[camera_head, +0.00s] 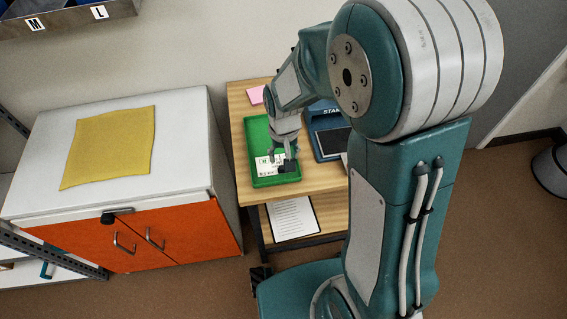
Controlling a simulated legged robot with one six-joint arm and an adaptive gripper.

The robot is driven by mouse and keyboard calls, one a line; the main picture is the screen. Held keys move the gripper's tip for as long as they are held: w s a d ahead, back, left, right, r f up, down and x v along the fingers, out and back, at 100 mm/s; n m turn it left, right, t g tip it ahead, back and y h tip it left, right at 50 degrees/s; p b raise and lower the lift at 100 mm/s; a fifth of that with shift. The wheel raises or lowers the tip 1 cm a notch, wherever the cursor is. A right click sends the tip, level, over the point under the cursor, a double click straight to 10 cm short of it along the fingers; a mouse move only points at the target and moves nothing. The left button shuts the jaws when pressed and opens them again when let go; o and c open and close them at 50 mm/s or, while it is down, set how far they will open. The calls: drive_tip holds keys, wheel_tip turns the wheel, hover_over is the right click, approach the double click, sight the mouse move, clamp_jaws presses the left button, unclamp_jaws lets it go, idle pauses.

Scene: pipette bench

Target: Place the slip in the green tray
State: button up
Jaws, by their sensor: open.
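The green tray (257,139) lies on the wooden table, left of my arm. A white slip (266,169) with dark printing lies inside the tray, in its front half. My gripper (287,166) points down over the tray at the slip's right side. It is open. The gripper covers part of the slip, and I cannot tell whether its fingers touch the slip or the tray.
A blue device (328,143) stands right of the tray, partly behind my arm. A pink note pad (255,95) lies behind the tray. A printed sheet (292,218) is on the lower shelf. A white-topped orange cabinet (190,238) with a yellow cloth (110,147) stands left.

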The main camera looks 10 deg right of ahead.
drive_tip(key=s+d+r+t, duration=0.1)
drive_tip(key=s+d+r, duration=0.15)
drive_tip(key=r, duration=0.55)
drive_tip(key=s+d+r+t, duration=0.1)
drive_tip(key=s+r+t, duration=0.15)
drive_tip(key=r, duration=0.45)
drive_tip(key=s+d+r+t, duration=0.2)
drive_tip(key=s+r, duration=0.4)
drive_tip(key=s, duration=0.4)
drive_tip(key=shift+d, duration=0.7)
drive_tip(key=shift+r, duration=0.1)
